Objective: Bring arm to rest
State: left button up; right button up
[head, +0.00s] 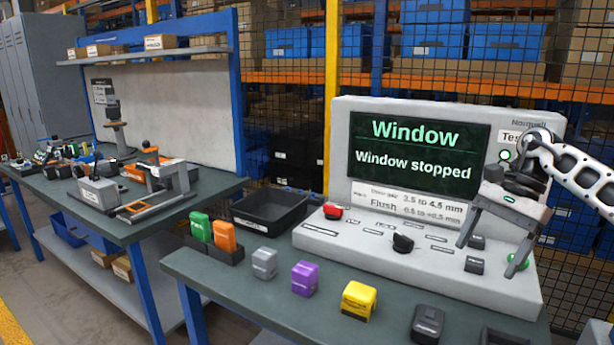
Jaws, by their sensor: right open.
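My right gripper (489,258) comes in from the right on a white arm. It hangs over the right part of a grey tester console (360,240), fingers pointing down, apart and empty. One fingertip is close to a green button (517,260) at the console's right; I cannot tell if they touch. The console's screen (418,148) reads "Window" and "Window stopped". A red button (333,211) and a black knob (403,243) sit on its sloped panel. My left gripper is not in view.
On the bench (235,270) in front stand a grey block (264,263), a purple block (305,279), a yellow block (358,301) and a black block (427,324). A black tray (270,212) lies left of the console. A second workbench (60,195) stands further left.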

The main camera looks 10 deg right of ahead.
jog(key=w+a+f+m+y, duration=0.15)
jog(key=a+f, duration=0.25)
jog(key=a, duration=0.4)
jog(key=w+a+f+m+y, duration=0.1)
jog(key=a+f+y, duration=0.2)
jog(key=a+f, duration=0.35)
jog(key=s+a+f+m+t+y, duration=0.1)
jog(key=s+a+m+t+y, duration=0.2)
jog(key=a+m, duration=0.55)
jog(key=s+a+f+m+t+y, duration=0.1)
jog(key=a+m+t+y, duration=0.4)
jog(key=a, duration=0.6)
jog(key=s+d+f+n+t+h, duration=0.1)
jog(key=s+d+f+n+h, duration=0.2)
jog(key=s+f+n, duration=0.3)
jog(key=s+d+f+n+t+h, duration=0.1)
jog(key=s+d+f+n+h, duration=0.2)
jog(key=n, duration=1.2)
jog(key=s+d+f+n+t+h, duration=0.1)
jog(key=s+d+f+n+h, duration=0.2)
jog(key=s+f+n+h, duration=0.5)
jog(key=s+f+n, duration=0.1)
jog(key=f+n, duration=0.1)
jog(key=n, duration=0.1)
jog(key=shift+n, duration=0.3)
jog(key=shift+h, duration=0.25)
